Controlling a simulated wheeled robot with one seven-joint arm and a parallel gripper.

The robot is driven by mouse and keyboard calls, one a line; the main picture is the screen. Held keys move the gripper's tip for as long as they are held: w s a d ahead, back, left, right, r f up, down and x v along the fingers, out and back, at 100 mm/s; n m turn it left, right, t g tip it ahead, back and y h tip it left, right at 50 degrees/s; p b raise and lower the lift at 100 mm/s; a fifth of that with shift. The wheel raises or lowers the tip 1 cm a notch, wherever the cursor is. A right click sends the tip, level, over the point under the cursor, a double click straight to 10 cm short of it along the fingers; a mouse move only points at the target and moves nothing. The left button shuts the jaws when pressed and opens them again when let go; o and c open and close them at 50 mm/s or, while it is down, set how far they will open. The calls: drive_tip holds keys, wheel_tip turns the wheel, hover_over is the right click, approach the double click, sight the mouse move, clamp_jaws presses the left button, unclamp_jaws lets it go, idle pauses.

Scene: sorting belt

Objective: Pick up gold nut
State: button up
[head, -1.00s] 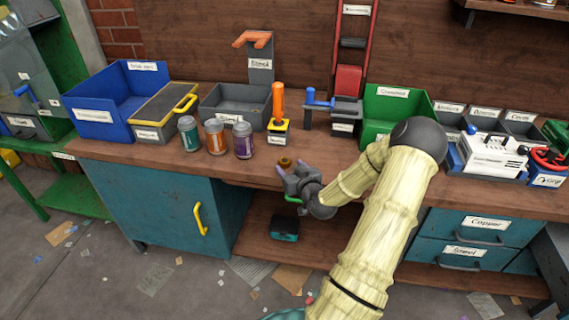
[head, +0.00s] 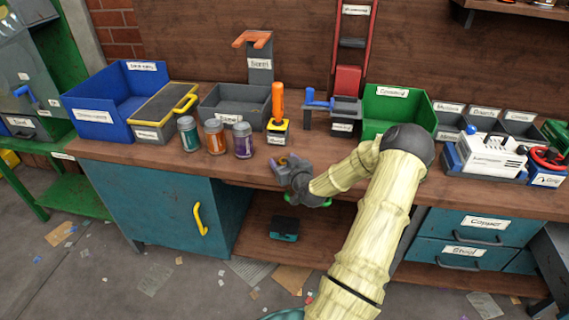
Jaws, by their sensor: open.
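The gold nut (head: 281,161) is a small brownish-gold piece on the workbench top near its front edge, right of the purple-lidded jar. The jaws are open. The fingers and the nut overlap in this view, so I cannot tell whether they touch.
Three jars, teal (head: 188,134), orange (head: 215,137) and purple (head: 243,141), stand left of my gripper. An orange-handled tool in a yellow-black holder (head: 277,132) stands just behind. A green bin (head: 398,110) is at the back right. The bench front is clear.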

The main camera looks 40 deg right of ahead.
sight(284, 160)
drive_tip(key=c, duration=1.1)
drive_tip(key=shift+r, duration=0.15)
wheel_tip(284, 160, up, 10)
drive_tip(key=shift+f+p, duration=0.1)
drive_tip(key=shift+p, duration=0.45)
